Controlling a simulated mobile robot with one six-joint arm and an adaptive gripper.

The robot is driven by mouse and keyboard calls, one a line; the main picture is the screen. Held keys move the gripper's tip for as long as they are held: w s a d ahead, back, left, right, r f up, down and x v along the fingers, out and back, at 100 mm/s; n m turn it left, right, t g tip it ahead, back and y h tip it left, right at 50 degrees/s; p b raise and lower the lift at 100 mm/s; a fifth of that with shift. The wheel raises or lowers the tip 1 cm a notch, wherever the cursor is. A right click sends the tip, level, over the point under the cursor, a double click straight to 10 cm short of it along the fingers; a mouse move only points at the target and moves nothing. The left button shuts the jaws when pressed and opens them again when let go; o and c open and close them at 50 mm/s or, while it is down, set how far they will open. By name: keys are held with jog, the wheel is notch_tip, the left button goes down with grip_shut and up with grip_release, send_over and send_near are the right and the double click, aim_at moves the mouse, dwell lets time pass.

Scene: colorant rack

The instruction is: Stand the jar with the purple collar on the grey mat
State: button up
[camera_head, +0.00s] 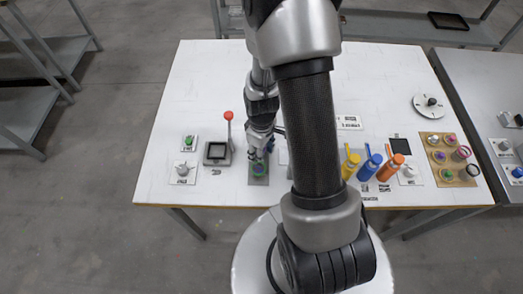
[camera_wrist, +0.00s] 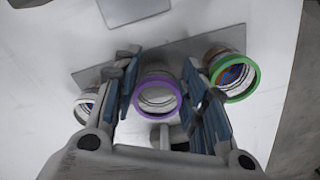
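The jar with the purple collar (camera_wrist: 158,98) stands upright between the fingers of my gripper (camera_wrist: 172,62) in the wrist view. The fingers are apart, one on each side of it, and I see no clear contact. A jar with a green collar (camera_wrist: 236,77) is to its right and a jar with a pale collar (camera_wrist: 84,108) is to its left, partly hidden by a finger. A grey flat strip (camera_wrist: 92,73) runs behind the jars. In the head view my gripper (camera_head: 261,152) is low over a small grey plate (camera_head: 257,181). I cannot tell which grey surface is the mat.
Yellow (camera_head: 350,167), blue (camera_head: 370,167) and orange (camera_head: 391,168) bottles stand right of my arm. A wooden board (camera_head: 449,159) with coloured knobs and rings is at far right. A red-knobbed lever (camera_head: 229,131) stands left of my gripper. The far left of the white table (camera_head: 200,85) is clear.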

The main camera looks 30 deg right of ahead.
jog(key=a+r+m+t+p, duration=0.1)
jog(key=a+r+p, duration=0.1)
jog(key=r, duration=0.9)
jog(key=a+r+p, duration=0.1)
jog(key=r+p, duration=0.2)
jog(key=r, duration=0.7)
jog(key=s+a+r+m+t, duration=0.1)
jog(key=s+a+r+m, duration=0.1)
jog(key=s+a+r, duration=0.2)
jog(key=s+a+r+m+t, duration=0.2)
jog(key=s+a+r, duration=0.2)
jog(key=s+r, duration=0.4)
notch_tip(320, 180, up, 3)
jog(key=shift+s+r+t, duration=0.2)
jog(key=shift+s+t, duration=0.1)
jog(key=shift+s, duration=0.05)
jog(key=shift+c, duration=0.7)
